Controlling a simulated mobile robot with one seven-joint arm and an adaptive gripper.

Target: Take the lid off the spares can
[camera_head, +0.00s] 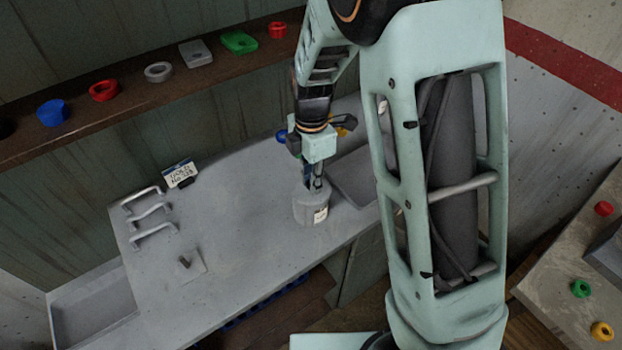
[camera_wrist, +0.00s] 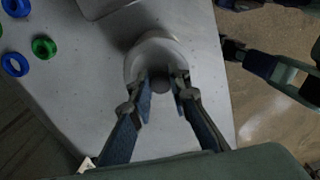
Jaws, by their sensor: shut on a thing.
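The spares can (camera_head: 309,209) is a grey round can with a small label on its front, standing upright on the grey worktop. In the wrist view its pale round top (camera_wrist: 160,50) lies just beyond my fingers. My gripper (camera_head: 316,184) points down over the can from above. In the wrist view my gripper (camera_wrist: 163,88) has its two fingers on either side of a small round grey knob (camera_wrist: 160,86) at the can's top, shut on it. The lid appears to sit on the can; the seam is too small to tell.
The worktop (camera_head: 235,240) is clear left of the can, with several metal handles (camera_head: 152,215) and a small sign (camera_head: 180,173) farther left. A grey tray (camera_head: 356,172) lies right of the can. A shelf (camera_head: 130,112) behind holds coloured rings.

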